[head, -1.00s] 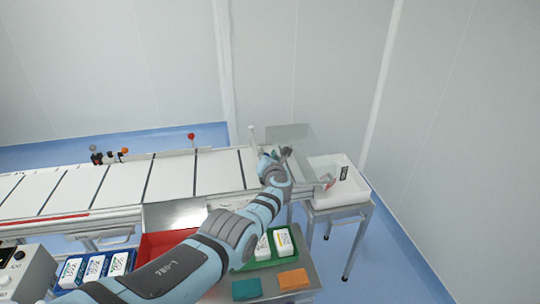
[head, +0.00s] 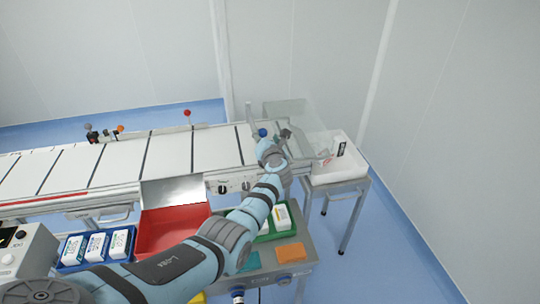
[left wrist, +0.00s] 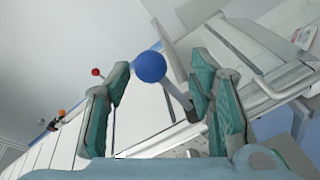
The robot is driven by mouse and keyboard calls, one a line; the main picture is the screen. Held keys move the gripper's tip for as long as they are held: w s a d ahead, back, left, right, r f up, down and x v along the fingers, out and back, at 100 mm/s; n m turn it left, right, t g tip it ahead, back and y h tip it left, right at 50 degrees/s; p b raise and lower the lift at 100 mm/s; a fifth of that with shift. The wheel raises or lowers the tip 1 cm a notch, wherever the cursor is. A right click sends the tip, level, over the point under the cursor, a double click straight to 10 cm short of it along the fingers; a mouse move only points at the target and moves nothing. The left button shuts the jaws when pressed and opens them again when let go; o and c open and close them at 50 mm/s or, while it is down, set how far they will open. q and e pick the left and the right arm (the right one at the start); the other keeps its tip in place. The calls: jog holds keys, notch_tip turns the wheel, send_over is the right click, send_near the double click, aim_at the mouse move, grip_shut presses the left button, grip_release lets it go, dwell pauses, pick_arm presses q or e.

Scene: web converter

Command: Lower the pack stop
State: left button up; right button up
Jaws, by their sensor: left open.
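A blue ball knob (head: 262,132) shows at the right end of the conveyor, just beyond my left gripper. It is large in the left wrist view (left wrist: 150,66), on a grey rod (left wrist: 180,97) that runs down between the fingers. I cannot tell for certain that this is the pack stop's handle. My left gripper (head: 274,142) is open, its teal-padded fingers (left wrist: 160,85) on either side of the knob and rod. No grip on them shows. My right gripper is not in view.
A clear guard panel (head: 305,118) stands by the conveyor (head: 170,152) end. A white bin (head: 352,168) sits on a stand to the right.

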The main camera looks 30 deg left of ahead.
pick_arm(q)
jog(key=f+v, duration=0.2)
jog(key=v, duration=0.8)
jog(key=shift+s+d, duration=0.2)
jog(key=shift+s, duration=0.2)
jog(key=shift+f, duration=0.15)
